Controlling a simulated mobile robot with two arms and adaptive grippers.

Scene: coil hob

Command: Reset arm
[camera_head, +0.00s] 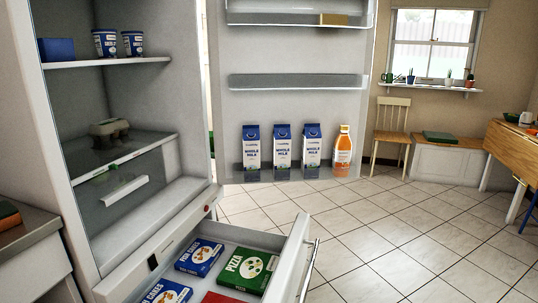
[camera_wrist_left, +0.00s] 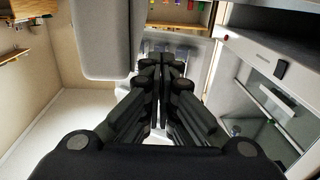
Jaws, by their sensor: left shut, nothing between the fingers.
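My left gripper (camera_wrist_left: 161,75) shows in the left wrist view, with its black fingers together and nothing between them. It does not show in the head view. My right gripper shows in neither view. In the head view an open fridge (camera_head: 160,104) stands at the left, its door (camera_head: 290,105) swung wide to the right. Below it a freezer drawer (camera_head: 297,262) is pulled out, with a pizza box (camera_head: 244,268) and fish cakes boxes (camera_head: 199,257) inside.
Several milk cartons (camera_head: 282,150) and an orange juice bottle (camera_head: 343,150) stand in the door's bottom rack. A counter (camera_head: 30,228) is at the left. A chair (camera_head: 393,130) and a wooden table (camera_head: 514,145) stand at the back right. The tiled floor (camera_head: 400,235) is clear.

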